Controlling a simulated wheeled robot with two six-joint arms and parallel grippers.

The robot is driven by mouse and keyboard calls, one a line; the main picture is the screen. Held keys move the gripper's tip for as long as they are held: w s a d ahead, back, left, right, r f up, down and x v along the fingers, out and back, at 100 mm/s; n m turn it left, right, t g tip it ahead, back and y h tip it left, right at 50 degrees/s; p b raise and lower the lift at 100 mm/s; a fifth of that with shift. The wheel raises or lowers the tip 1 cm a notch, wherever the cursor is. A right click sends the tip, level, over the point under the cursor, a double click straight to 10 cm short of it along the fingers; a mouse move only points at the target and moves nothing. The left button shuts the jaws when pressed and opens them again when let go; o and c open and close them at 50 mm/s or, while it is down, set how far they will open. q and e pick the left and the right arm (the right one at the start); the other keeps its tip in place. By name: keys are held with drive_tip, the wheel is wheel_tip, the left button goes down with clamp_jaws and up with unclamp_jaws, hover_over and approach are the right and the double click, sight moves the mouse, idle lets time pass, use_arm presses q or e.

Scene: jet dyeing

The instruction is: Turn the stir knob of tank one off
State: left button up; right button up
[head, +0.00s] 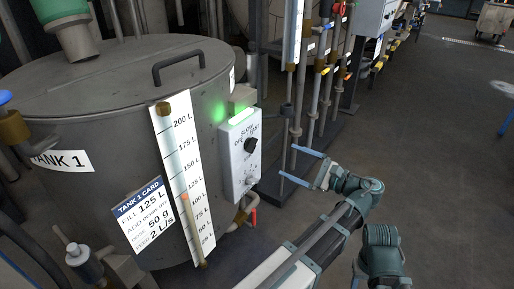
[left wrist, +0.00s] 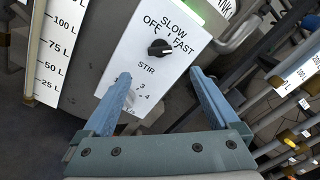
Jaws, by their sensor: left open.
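The stir knob is a black knob (head: 251,145) on the grey-white control box (head: 233,165) on the right side of tank 1 (head: 100,110). In the left wrist view, the knob (left wrist: 160,48) sits under the words OFF, SLOW and FAST, above STIR. A pale mark on its right end seems to face FAST. My left gripper (head: 285,160) is open and empty, facing the panel from the right, apart from the knob. In the left wrist view, its fingers (left wrist: 160,76) point at the panel, below the knob.
A second, pale dial (left wrist: 129,96) with numbers sits lower on the panel, partly behind a finger. A green lamp (head: 243,116) glows on top of the box. Pipes with valves (head: 325,70) stand behind my gripper.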

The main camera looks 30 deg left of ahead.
sight(255, 147)
use_arm(q)
drive_tip(key=a, duration=0.8)
drive_tip(key=w+a, duration=0.1)
drive_tip(key=a, duration=0.4)
drive_tip(key=shift+a, duration=0.1)
drive_tip(key=c, duration=1.4)
